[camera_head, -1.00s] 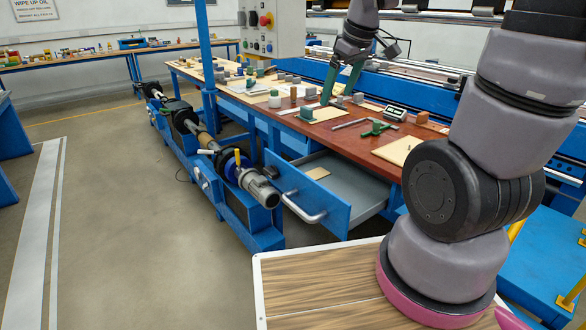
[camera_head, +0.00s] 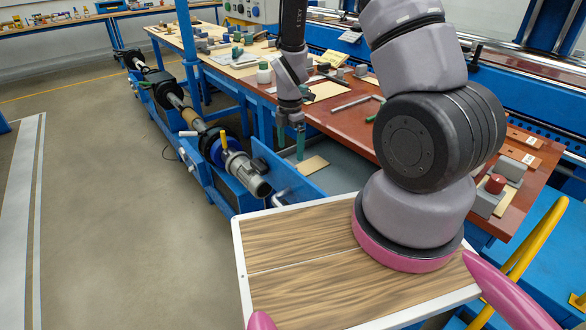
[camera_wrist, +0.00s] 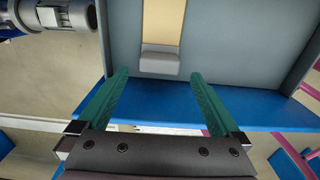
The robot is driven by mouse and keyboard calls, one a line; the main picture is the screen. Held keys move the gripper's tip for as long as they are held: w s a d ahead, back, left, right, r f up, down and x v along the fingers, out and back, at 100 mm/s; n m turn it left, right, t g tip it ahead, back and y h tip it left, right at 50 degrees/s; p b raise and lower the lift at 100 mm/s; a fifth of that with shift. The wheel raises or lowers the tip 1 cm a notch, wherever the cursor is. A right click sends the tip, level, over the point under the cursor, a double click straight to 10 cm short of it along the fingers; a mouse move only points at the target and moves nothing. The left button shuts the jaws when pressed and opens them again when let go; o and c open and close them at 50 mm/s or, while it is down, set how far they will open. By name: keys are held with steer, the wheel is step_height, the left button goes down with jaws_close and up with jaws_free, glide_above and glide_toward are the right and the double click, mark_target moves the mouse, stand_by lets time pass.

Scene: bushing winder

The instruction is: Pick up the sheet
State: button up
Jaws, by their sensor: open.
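A thin tan sheet (camera_head: 312,166) lies in the open grey drawer (camera_head: 345,168) under the red-brown tabletop. In the wrist view the sheet (camera_wrist: 162,22) shows as an upright strip at the top centre, with a grey block-like part (camera_wrist: 160,60) at its lower end. My gripper (camera_head: 290,150) points down over the drawer by its blue front panel, close to the sheet in the picture. Its green fingers are wide apart with nothing between them. In the wrist view the gripper (camera_wrist: 160,76) spans the drawer's blue front edge (camera_wrist: 160,98), with the sheet beyond the fingertips.
The red-brown workbench (camera_head: 340,122) above the drawer holds tools, blocks and other tan sheets (camera_head: 326,91). A blue machine with a motor (camera_head: 245,172) stands left of the drawer. The floor at far left is clear.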

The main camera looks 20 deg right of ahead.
step_height(320, 180, down, 8)
steer(key=shift+d+r, duration=0.15)
steer(key=shift+r, duration=0.05)
steer(key=c, duration=1.2)
steer(key=shift+r, duration=0.1)
